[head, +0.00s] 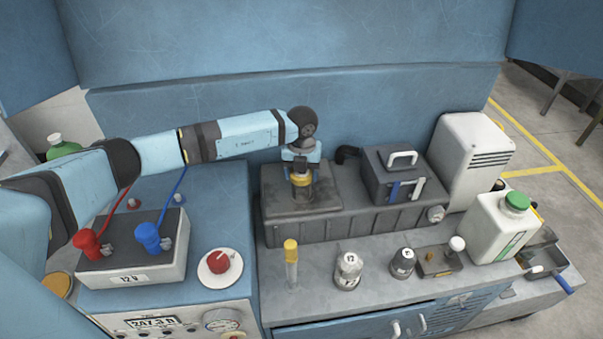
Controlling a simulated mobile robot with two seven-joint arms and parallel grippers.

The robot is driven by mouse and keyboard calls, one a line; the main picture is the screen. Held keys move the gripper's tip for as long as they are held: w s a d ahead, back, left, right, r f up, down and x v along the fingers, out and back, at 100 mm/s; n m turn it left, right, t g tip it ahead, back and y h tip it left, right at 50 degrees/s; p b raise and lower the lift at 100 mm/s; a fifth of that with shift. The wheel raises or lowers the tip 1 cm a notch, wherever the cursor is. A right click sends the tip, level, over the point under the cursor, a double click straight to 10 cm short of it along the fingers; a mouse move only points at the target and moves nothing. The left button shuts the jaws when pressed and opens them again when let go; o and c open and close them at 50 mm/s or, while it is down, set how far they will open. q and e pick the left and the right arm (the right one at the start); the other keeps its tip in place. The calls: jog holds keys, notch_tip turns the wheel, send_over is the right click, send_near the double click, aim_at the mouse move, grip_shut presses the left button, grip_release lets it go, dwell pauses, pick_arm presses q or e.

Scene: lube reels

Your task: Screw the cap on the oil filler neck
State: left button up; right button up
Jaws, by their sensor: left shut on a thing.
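My left gripper (301,182) points down over the dark grey engine block (330,226), at the left part of its top. It is shut on a yellow cap (300,177), which shows between and around the fingers. The cap is at the oil filler neck (301,196), a short dark upright piece on the block top. The fingers hide much of both, so I cannot tell whether the cap sits on the neck or just above it. My right gripper is not in view.
A dark box with a white handle (396,172) stands on the block, right of my gripper. In front are a yellow-topped dipstick (291,262), a weight marked 12 (348,270) and a smaller dark one (402,262). A white jug with a green cap (498,228) stands right.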

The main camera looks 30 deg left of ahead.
pick_arm(q)
jog(key=m+b, duration=0.1)
jog(key=m, duration=0.1)
jog(key=shift+f+m, duration=0.1)
jog(key=shift+m, duration=0.2)
jog(key=shift+d+m, duration=0.1)
jog(key=shift+m, duration=0.5)
jog(key=shift+m+b, duration=0.3)
jog(key=shift+b, duration=0.05)
jog(key=shift+m+b, duration=0.3)
jog(key=shift+m, duration=0.5)
jog(key=o, duration=1)
